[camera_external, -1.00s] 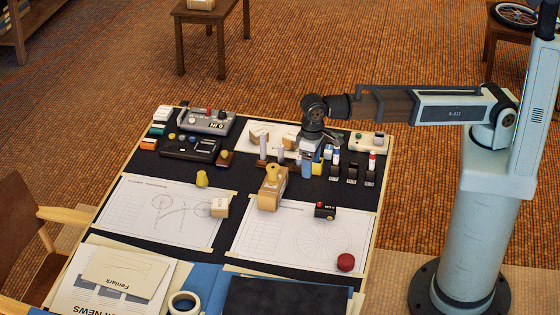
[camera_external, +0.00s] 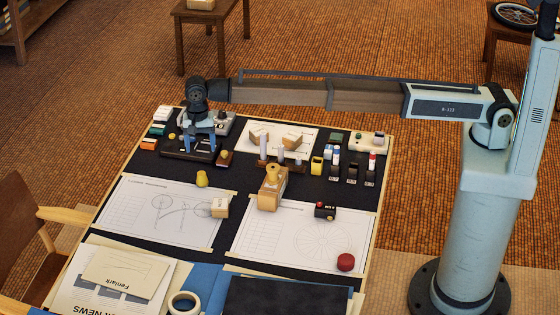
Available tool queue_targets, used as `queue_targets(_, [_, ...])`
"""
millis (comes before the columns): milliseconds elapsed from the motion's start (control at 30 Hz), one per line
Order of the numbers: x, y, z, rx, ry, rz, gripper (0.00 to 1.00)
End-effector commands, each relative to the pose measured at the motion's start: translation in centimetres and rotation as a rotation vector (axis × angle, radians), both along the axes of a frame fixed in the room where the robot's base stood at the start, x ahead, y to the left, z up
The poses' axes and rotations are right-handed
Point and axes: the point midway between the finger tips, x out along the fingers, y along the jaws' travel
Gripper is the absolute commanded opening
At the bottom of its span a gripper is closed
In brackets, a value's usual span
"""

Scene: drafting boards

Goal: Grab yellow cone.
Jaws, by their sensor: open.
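A small yellow piece (camera_external: 202,179), narrow at the top and wider at the base, stands at the top edge of the left drawing sheet. It is the most cone-like yellow thing in view. My gripper (camera_external: 202,150) is over the black device at the back left of the board, behind the yellow piece and apart from it in the picture. Its fingers point down and are spread, with nothing seen between them. The gripper hides part of the black device (camera_external: 172,151) and the grey device behind it.
A wooden block with a yellow top (camera_external: 268,198) stands right of the yellow piece. A small pale block (camera_external: 220,208) is in front of it. A yellow-and-black piece (camera_external: 317,166) and several upright pieces stand at the back right. A red round piece (camera_external: 345,262) lies at front right.

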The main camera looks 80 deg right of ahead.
Motion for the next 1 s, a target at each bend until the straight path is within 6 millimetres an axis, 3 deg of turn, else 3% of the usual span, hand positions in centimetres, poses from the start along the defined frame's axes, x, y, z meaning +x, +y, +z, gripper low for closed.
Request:
queue_targets(200, [-0.1,0.0,0.0,0.001,-0.003,-0.243,0.72])
queue_targets(467, [-0.1,0.0,-0.7,0.001,-0.002,-0.317,0.72])
queue_targets(1000, [-0.1,0.0,-8.2,0.001,-0.002,-0.314,0.72])
